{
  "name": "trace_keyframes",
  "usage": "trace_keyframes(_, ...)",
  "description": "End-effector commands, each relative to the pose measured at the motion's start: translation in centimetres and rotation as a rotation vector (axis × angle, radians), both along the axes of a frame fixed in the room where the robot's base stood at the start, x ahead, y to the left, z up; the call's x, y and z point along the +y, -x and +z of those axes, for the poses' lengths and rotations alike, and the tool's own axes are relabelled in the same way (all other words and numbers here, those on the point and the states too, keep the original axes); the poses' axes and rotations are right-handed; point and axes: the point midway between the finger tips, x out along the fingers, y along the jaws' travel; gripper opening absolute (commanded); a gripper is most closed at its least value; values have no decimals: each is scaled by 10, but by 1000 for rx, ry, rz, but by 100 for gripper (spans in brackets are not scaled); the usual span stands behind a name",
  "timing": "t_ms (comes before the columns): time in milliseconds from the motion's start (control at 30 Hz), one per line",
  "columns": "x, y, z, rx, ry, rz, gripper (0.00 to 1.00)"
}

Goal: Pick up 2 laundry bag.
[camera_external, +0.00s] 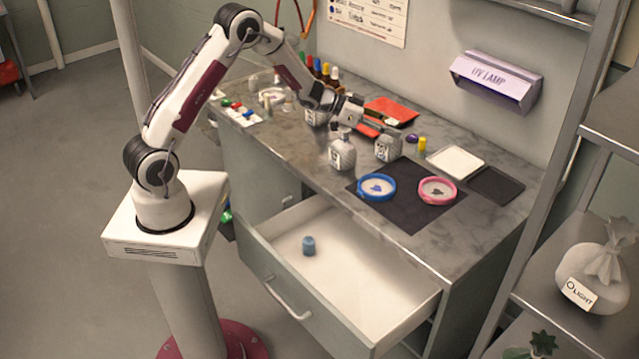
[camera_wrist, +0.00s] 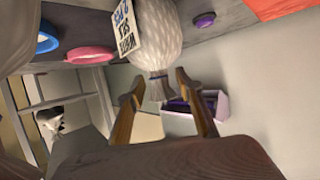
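Three small pale laundry bags with tied necks and printed tags stand on the grey counter: a left one (camera_external: 317,117), a front one (camera_external: 343,154) and a right one (camera_external: 387,150). The tag print is too small to read surely. A larger bag tagged "LIGHT" (camera_external: 592,270) sits on the right shelf. My gripper (camera_external: 374,127) is at the neck of the right bag. In the wrist view a bag (camera_wrist: 158,35) hangs close, its neck between the parted fingers of my gripper (camera_wrist: 158,82). I cannot tell whether they touch it.
A blue ring (camera_external: 376,197) and pink ring (camera_external: 455,190) lie on a dark mat (camera_external: 405,222). Bottles (camera_external: 325,71) and red sheets (camera_external: 392,108) are behind. The open drawer (camera_external: 350,300) holds a blue cylinder (camera_external: 308,245). A UV lamp box (camera_external: 495,80) is on the wall.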

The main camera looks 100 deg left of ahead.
Motion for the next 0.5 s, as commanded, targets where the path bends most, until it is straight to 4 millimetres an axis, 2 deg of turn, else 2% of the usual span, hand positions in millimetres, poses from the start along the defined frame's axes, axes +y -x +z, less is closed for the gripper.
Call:
trace_keyframes(267, 0, 0, 0, 0, 0, 0, 35)
trace_keyframes(400, 0, 0, 0, 0, 0, 0, 2)
trace_keyframes(500, 0, 0, 0, 0, 0, 0, 0)
